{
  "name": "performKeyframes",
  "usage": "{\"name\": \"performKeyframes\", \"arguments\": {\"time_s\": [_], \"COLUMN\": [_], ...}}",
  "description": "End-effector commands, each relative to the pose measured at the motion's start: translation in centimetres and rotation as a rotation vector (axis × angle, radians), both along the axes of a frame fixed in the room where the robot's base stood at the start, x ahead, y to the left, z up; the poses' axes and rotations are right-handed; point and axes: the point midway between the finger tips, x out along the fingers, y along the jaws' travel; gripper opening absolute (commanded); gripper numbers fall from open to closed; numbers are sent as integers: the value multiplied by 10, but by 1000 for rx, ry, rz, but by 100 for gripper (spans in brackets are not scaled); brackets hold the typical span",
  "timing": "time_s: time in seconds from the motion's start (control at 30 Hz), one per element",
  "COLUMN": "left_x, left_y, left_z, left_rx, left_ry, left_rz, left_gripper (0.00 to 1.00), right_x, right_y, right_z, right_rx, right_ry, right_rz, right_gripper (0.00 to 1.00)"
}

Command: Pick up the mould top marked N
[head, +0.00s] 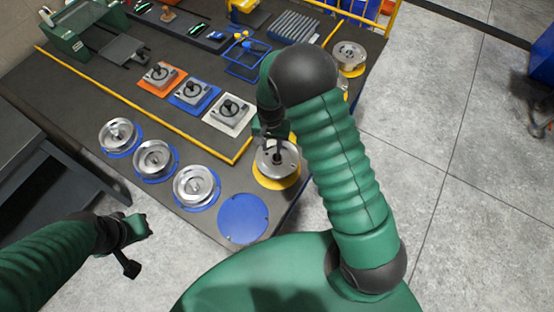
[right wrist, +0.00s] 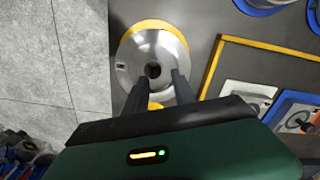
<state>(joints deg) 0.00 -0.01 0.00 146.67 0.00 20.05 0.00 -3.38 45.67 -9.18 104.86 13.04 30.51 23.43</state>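A round silver mould part (head: 277,160) sits on a yellow disc (head: 275,182) near the table's front right edge. In the right wrist view the same mould part (right wrist: 152,50) shows a dark central hole and a small dark label at its left rim. The label is too small to read, so I cannot tell whether it is N. My right gripper (head: 272,143) is just above this part. Its two fingers (right wrist: 158,80) are apart with nothing visibly held between them. My left gripper (head: 137,246) is open and empty, away from the table at lower left.
Several silver moulds on blue discs (head: 154,158) stand left of it, beside an empty blue disc (head: 243,218). A yellow strip (head: 150,110) borders the handled plates (head: 230,112). Another mould (head: 348,56) stands at the far right, and my right arm hides part of the table.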

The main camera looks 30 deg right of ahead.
Motion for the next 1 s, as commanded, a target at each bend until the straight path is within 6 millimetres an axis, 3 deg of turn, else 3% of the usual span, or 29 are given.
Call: {"name": "performKeyframes", "arguments": {"time_s": [0.43, 0.7, 0.93, 1.0], "left_x": [0, 0, 0, 0], "left_y": [0, 0, 0, 0], "left_z": [15, 15, 15, 15], "left_rx": [0, 0, 0, 0], "left_ry": [0, 1, 1, 0], "left_rz": [0, 0, 0, 0], "left_gripper": [0, 0, 0, 0], "right_x": [4, 4, 4, 4], "right_y": [-2, -2, -2, -2], "right_z": [-66, -74, -74, -74], "right_rx": [0, 0, 0, 0], "right_ry": [1, -2, -2, -1], "right_rz": [-1, 0, 0, 0], "right_gripper": [32, 32, 3, 0]}}
